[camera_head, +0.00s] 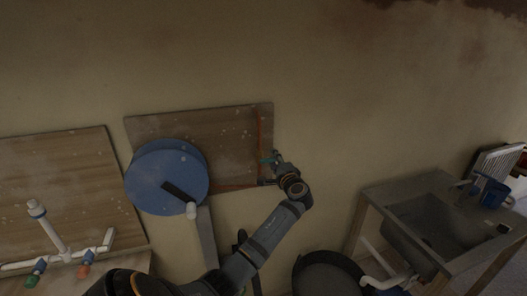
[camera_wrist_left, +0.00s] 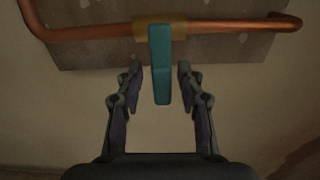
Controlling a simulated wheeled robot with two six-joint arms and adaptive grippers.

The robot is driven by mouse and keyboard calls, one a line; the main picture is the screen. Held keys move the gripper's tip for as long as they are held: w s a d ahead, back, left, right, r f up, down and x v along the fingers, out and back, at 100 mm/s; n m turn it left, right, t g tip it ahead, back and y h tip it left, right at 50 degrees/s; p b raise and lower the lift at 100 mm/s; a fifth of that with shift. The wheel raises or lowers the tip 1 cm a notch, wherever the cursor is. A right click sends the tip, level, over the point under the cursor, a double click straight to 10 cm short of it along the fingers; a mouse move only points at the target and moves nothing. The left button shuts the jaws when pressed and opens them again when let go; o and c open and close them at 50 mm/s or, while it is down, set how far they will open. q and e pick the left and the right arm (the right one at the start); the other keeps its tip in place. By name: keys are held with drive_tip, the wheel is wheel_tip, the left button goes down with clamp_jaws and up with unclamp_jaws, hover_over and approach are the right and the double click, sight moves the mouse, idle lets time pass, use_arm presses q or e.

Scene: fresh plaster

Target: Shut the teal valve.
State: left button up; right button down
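The teal valve's lever (camera_wrist_left: 161,72) hangs from a brass body (camera_wrist_left: 181,31) on a copper pipe (camera_wrist_left: 90,33) in the left wrist view. The lever points down, across the pipe. My left gripper (camera_wrist_left: 159,73) is open, with one finger on each side of the lever and a gap on both sides. In the head view the teal valve (camera_head: 267,158) is a small spot at the right edge of the wooden board, and my left gripper (camera_head: 275,162) is close to it, partly hidden by its own wrist. My right gripper is not in view.
A blue round reel (camera_head: 160,165) is on the wooden board (camera_head: 228,125), left of the valve. A grey sink (camera_head: 425,205) stands at the right, and a dark round tub (camera_head: 325,280) is below.

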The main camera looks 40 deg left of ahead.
use_arm(q)
drive_tip(key=v, duration=1.1)
drive_tip(key=shift+d+p, duration=0.3)
drive_tip(key=shift+p, duration=0.05)
drive_tip(key=shift+s+a, duration=0.1)
drive_tip(key=shift+s, duration=0.05)
